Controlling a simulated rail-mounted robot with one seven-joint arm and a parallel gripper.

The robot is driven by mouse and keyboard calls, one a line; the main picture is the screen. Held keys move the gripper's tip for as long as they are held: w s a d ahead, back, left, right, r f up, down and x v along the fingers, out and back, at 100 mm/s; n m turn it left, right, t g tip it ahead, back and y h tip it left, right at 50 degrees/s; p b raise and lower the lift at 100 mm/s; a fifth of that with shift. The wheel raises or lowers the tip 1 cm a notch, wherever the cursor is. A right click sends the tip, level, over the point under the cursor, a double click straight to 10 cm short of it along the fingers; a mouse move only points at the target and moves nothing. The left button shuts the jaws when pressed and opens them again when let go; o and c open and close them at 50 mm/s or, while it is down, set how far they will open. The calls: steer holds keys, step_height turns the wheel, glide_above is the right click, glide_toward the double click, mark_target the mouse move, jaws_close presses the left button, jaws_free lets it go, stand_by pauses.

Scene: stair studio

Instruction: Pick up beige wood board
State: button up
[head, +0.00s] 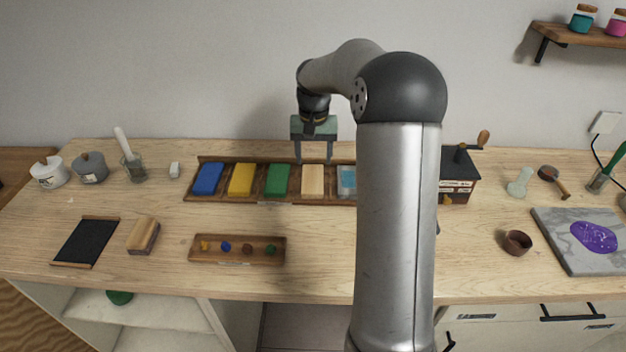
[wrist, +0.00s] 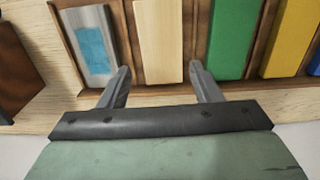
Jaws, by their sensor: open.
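The beige wood board (head: 312,181) lies in a brown wooden tray (head: 195,196) on the table, between a green board (head: 278,180) and a light board with a blue patch (head: 347,180). In the wrist view the beige board (wrist: 158,42) lies between my two fingers, with its near end close to the fingertips. My gripper (head: 314,160) is open and empty, over the back edge of the tray; in the wrist view its fingers (wrist: 158,70) stand apart on either side of the board. I cannot tell how high the fingertips are above the tray.
Yellow (head: 241,180) and blue (head: 208,178) boards fill the tray's left slots. My arm hides the tray's right end. A wooden holder with small coloured pieces (head: 236,262) lies in front. The wall is close behind.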

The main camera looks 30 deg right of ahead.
mark_target(313, 177)
steer(key=shift+s+a+f+p, duration=0.1)
steer(key=shift+f+p, duration=0.2)
steer(key=shift+f, duration=1.25)
steer(key=shift+a+f+p, duration=0.1)
steer(key=shift+f+p, duration=0.15)
steer(key=shift+f, duration=1.25)
steer(key=c, duration=0.6)
